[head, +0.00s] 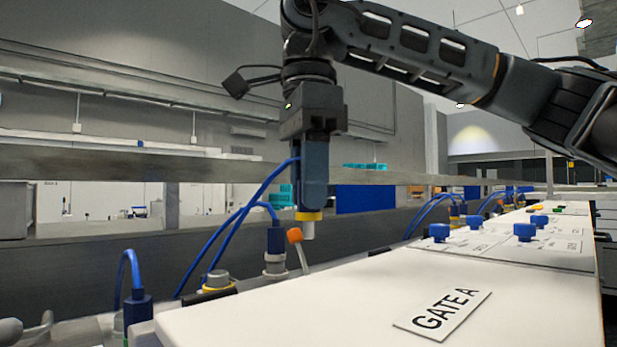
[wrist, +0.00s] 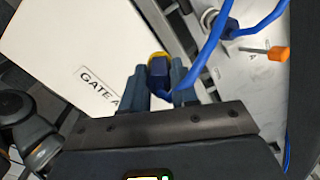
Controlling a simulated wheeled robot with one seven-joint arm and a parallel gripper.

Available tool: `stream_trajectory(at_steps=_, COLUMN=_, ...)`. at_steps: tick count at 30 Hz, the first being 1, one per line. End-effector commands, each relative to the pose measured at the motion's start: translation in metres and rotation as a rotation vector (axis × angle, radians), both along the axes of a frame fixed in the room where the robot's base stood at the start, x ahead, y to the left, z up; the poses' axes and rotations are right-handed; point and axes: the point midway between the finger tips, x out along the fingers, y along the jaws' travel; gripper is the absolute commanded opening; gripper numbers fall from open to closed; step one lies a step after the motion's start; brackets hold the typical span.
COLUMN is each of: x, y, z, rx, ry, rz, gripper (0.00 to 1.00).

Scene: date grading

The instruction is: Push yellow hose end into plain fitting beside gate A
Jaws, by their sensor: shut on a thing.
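My gripper (head: 313,200) is shut on the yellow-ringed hose end (head: 309,216), pointing down above the white top's edge. In the wrist view, the hose end's blue body and yellow ring (wrist: 158,57) sit between the fingers of my gripper (wrist: 160,80). A blue hose (head: 252,205) loops from it down left. An open grey fitting with a yellow base ring (head: 217,281) stands lower left, apart from the hose end. Another grey fitting (head: 275,265) has a blue plug (head: 275,238) in it. I cannot tell which is the plain one. The GATE A plate (head: 443,315) lies on the white top.
A lever with an orange knob (head: 295,236) stands close below the hose end. Another blue plug with a hose (head: 137,308) is at lower left. Blue knobs (head: 439,232) stand on the panel at right. The white top (head: 290,310) around the plate is clear.

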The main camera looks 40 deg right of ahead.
Motion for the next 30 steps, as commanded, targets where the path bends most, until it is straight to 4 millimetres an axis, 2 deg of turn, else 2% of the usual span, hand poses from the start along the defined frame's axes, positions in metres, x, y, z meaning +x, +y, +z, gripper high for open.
stream_trajectory(at_steps=6, x=0.000, y=0.000, z=-0.010, rx=0.000, ry=0.000, rz=0.000, gripper=0.00)
stream_trajectory(at_steps=30, x=0.008, y=0.008, z=-0.001, rx=0.000, ry=0.000, rz=-0.001, gripper=0.00)
